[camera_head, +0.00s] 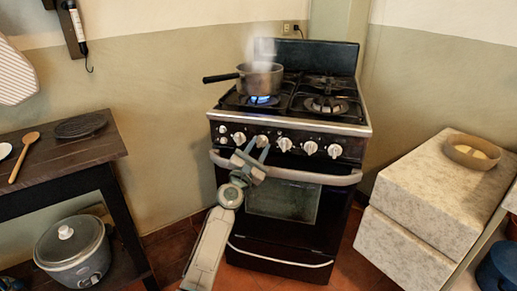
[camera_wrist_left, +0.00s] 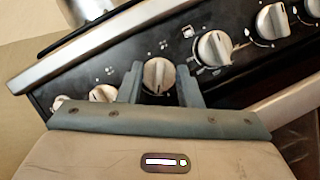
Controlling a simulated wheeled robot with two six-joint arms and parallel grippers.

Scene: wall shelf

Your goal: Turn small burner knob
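The stove's front panel (camera_head: 300,134) carries a row of white knobs. In the left wrist view a round knob (camera_wrist_left: 157,75), third from the left, sits between the two fingers of my left gripper (camera_wrist_left: 160,83), with a narrow gap on each side. In the head view my left gripper (camera_head: 256,147) is up at the panel from below, by this knob (camera_head: 262,140). Two smaller-looking knobs (camera_wrist_left: 102,93) lie to its left, and a larger-looking knob (camera_wrist_left: 214,48) to its right. My right gripper is out of view.
A steaming pot (camera_head: 262,80) stands over a blue flame on the left burner, its handle pointing left. The oven handle bar (camera_head: 310,178) runs below the knobs. A stone counter (camera_head: 430,185) stands right, a dark side table (camera_head: 70,155) left.

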